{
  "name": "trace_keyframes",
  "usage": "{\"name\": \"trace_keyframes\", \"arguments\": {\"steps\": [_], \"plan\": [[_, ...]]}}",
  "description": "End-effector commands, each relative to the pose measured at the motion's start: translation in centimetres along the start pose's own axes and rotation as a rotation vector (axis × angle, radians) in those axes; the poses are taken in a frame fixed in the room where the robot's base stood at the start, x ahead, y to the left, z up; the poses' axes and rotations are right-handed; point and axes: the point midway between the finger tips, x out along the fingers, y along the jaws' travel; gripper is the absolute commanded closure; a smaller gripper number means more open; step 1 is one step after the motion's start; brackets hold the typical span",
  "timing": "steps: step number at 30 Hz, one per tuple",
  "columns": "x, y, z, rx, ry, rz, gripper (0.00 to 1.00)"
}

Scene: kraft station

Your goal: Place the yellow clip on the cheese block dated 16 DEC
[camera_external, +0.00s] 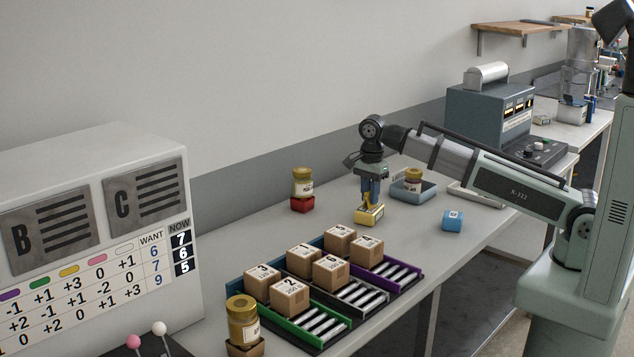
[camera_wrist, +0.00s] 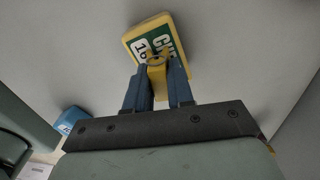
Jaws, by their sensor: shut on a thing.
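A yellow block (camera_external: 369,218) stands on the table below my gripper. In the wrist view this block (camera_wrist: 174,32) shows a green label with white letters starting "CH" and a white patch that seems to read "16"; no month is readable. My gripper (camera_wrist: 158,70) is shut on a small yellow clip (camera_wrist: 157,60), which overlaps the near edge of the block. I cannot tell whether the clip touches or grips it. In the external view my gripper (camera_external: 370,196) points down at the block, and the clip cannot be told apart from it.
A blue block (camera_external: 453,220) sits to the right. A gold-lidded jar on a red base (camera_external: 302,204) stands left, and a grey-blue tray (camera_external: 413,191) with a jar stands behind. Several cardboard boxes (camera_external: 290,297) fill a rack of coloured lanes in front. Table around the yellow block is clear.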

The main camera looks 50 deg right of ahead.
Motion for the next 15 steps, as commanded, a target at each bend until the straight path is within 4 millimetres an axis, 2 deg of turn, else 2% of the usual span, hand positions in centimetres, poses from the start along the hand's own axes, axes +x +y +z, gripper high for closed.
{"name": "trace_keyframes", "arguments": {"steps": [1, 9, 15], "plan": [[0.1, 0.01, 0.0, 0.0, 0.0, 0.0, 0.77], [0.06, 0.0, 0.0, 0.0, 0.0, 0.0, 0.52], [0.05, 0.0, 0.0, 0.0, 0.0, 0.0, 0.52]]}}
